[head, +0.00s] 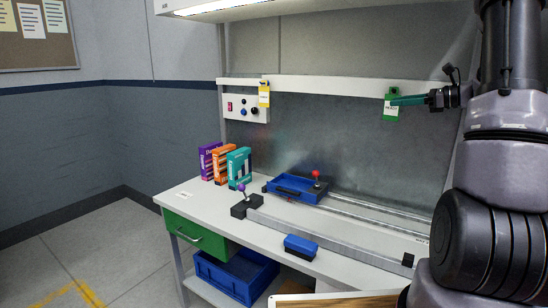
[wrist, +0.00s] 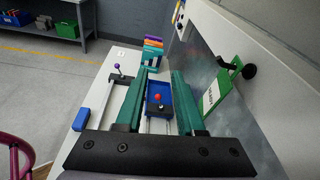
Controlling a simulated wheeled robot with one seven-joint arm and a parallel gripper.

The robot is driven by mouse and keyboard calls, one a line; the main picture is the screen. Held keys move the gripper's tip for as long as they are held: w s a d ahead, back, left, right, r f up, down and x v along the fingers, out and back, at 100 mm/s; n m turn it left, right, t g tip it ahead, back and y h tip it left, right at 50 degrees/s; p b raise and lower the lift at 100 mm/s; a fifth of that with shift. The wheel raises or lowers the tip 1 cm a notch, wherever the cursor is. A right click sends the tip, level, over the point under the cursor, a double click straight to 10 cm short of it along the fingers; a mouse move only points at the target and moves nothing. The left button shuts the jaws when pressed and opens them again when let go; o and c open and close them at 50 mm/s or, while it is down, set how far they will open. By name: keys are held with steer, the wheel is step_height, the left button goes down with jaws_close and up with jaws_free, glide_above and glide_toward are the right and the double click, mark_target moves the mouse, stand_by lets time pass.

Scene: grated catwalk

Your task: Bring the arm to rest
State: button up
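My gripper (head: 397,101) is raised above the right part of the workbench (head: 350,247), near its back panel, with its teal fingers pointing left in the head view. In the wrist view my gripper (wrist: 160,72) shows its two fingers wide apart with nothing held between them. A green tag (head: 391,113) hangs from the white rail, behind the fingers in the head view. In the wrist view the green tag (wrist: 214,92) is outside the right finger. Whether they touch I cannot tell.
A yellow tag (head: 264,96) hangs beside the control panel (head: 238,107). Open floor lies left.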

steer(key=s+a+r+n+g+h, duration=0.3)
steer(key=s+a+n+g, duration=0.35)
steer(key=s+a, duration=0.7)
steer(key=s+a+n+t+h, duration=0.1)
steer(key=s+n+t+h, duration=0.1)
steer(key=s+n, duration=0.4)
steer(key=s+a+n+t+h, duration=0.2)
steer(key=s+n+h, duration=0.3)
steer(key=s+n, duration=0.2)
steer(key=shift+s+a, duration=0.25)
steer(key=shift+s, duration=0.5)
